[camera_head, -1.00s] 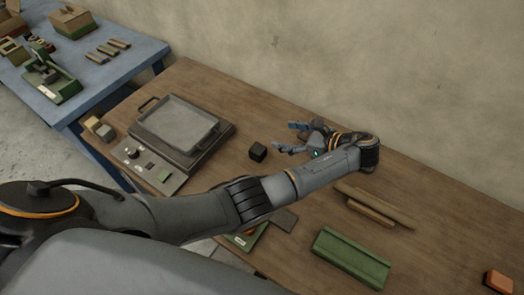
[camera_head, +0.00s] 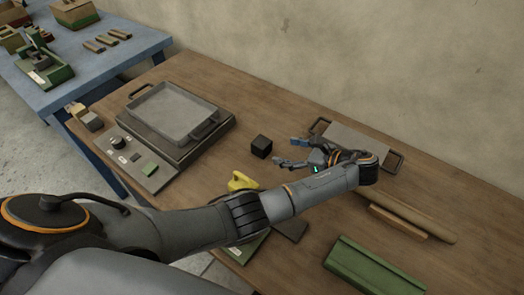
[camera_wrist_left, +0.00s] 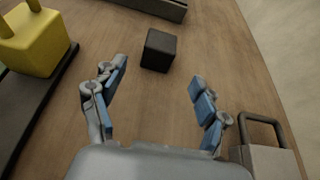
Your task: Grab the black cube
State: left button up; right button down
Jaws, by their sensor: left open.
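The black cube (camera_head: 261,146) sits on the wooden table, to the right of the grey tray device. It also shows in the left wrist view (camera_wrist_left: 158,50), beyond my fingertips and roughly between their lines. My left gripper (camera_head: 297,152) is open and empty. Its fingers point toward the cube, and a gap of bare table lies between the fingertips and the cube. The left wrist view shows both blue-padded fingers (camera_wrist_left: 160,85) spread apart. My right gripper is not in view.
A yellow object (camera_head: 240,182) lies near my forearm. A grey plate with handles (camera_head: 350,137) is behind my wrist. The tray device (camera_head: 180,112) stands left of the cube. A rolling-pin-like rod (camera_head: 430,222) and a green block (camera_head: 365,270) lie at right.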

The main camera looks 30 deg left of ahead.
aim_at(259, 144)
pick_arm(q)
jog(key=p+x, duration=0.1)
jog(key=x, duration=1)
jog(key=shift+a+r, duration=0.1)
jog(key=shift+a, duration=0.2)
jog(key=c, duration=1.3)
